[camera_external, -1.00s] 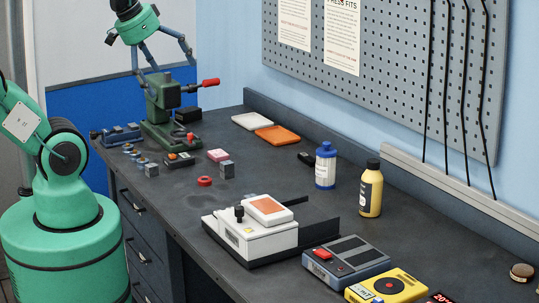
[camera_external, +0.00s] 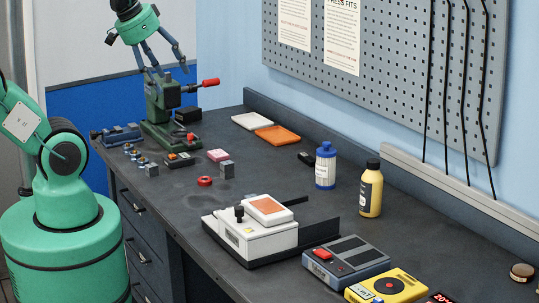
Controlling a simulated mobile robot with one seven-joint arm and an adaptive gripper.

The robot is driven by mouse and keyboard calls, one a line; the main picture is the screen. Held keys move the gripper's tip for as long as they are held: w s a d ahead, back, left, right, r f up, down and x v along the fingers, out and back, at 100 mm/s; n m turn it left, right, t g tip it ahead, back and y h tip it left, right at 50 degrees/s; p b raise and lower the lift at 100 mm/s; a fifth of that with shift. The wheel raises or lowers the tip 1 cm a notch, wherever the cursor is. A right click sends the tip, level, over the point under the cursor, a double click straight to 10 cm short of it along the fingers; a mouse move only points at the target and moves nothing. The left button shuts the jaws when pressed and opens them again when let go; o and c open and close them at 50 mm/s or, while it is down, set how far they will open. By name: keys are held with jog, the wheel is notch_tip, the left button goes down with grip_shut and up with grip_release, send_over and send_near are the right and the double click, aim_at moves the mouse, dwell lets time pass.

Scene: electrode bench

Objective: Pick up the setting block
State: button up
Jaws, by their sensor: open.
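Two small grey blocks stand on the dark bench: one grey block (camera_external: 227,169) right of the red ring, and a smaller one (camera_external: 151,170) further left. I cannot tell for certain which is the setting block. My gripper (camera_external: 172,73) hangs from the green wrist at the upper left, in front of the blue panel. Its fingers are apart, with nothing seen between them. It appears above the green press and well clear of both grey blocks, though its depth is hard to judge.
The green press (camera_external: 160,110) with a red-handled lever stands at the back left. A red ring (camera_external: 205,181), pink block (camera_external: 217,155) and black-and-orange box (camera_external: 179,160) lie near the blocks. A white device (camera_external: 250,240) stands in front. Bottles and trays are behind, right.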

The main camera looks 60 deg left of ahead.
jog(key=shift+c, duration=0.6)
jog(key=shift+w, duration=0.1)
jog(key=w+a+f+n+g, duration=0.1)
jog(key=w+f+n+g, duration=0.1)
jog(key=w+f+n, duration=0.45)
jog(key=w+a+f+n+g, duration=0.1)
jog(key=w+f+n, duration=0.15)
jog(key=w, duration=0.65)
jog(key=w+a+f+n+g, duration=0.1)
jog(key=w+f+n, duration=0.3)
jog(key=f, duration=0.4)
jog(key=w+a+f+n+g+p, duration=0.1)
jog(key=w+f+n, duration=0.3)
jog(key=w+f, duration=0.2)
notch_tip(320, 180, down, 3)
jog(key=shift+w+r+n+g, duration=0.1)
jog(key=shift+w+n+g, duration=0.15)
jog(key=shift+n+g, duration=0.05)
jog(key=b, duration=0.1)
send_over(252, 196)
jog(key=shift+f, duration=4.3)
